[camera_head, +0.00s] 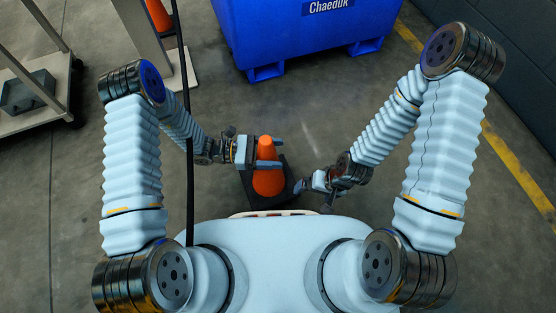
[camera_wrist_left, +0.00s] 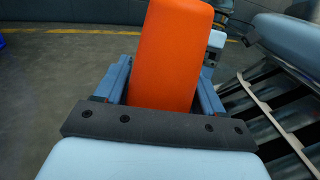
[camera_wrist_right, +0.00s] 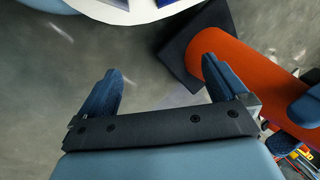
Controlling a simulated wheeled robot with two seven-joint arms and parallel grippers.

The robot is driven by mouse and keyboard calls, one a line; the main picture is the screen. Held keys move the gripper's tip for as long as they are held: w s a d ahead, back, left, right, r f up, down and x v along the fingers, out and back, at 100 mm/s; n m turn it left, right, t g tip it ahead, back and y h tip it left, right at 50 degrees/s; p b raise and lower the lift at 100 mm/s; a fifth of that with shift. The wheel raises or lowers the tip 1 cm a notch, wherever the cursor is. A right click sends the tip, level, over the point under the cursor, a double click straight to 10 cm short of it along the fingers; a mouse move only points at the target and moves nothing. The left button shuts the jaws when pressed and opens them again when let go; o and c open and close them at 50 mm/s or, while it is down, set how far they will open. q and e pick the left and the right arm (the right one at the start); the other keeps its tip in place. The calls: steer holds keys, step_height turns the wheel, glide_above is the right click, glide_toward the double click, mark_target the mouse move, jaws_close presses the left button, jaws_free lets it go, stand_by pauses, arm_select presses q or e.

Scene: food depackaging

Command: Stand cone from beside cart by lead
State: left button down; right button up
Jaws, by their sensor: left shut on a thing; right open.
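An orange cone (camera_head: 267,181) with a dark square base (camera_head: 287,187) is in front of me in the head view. My left gripper (camera_head: 268,156) is shut on the cone's orange body. In the left wrist view the cone (camera_wrist_left: 172,50) sits between both fingers. My right gripper (camera_head: 307,184) is open and empty, beside the base on the right. The right wrist view shows the cone (camera_wrist_right: 262,85) lying slantwise in the picture, its base (camera_wrist_right: 190,50) beyond the right finger. I cannot tell whether the base touches the floor.
A blue bin (camera_head: 300,40) stands at the back. A wooden cart (camera_head: 35,120) with a grey box (camera_head: 27,92) is at the left. A thin black line (camera_head: 187,120) runs down the picture. Floor at the right is clear.

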mark_target(278, 160)
arm_select(q)
steer(key=shift+d+f, duration=0.65)
steer(key=shift+f, duration=0.1)
steer(key=shift+w+d+f+b, duration=0.15)
steer(key=shift+f+b, duration=0.25)
steer(key=shift+f, duration=1.35)
steer(key=shift+c, duration=0.6)
jaws_free()
steer(key=shift+r, duration=0.25)
steer(key=a, duration=1.2)
steer(key=shift+w+f, duration=0.15)
steer(key=shift+w, duration=0.25)
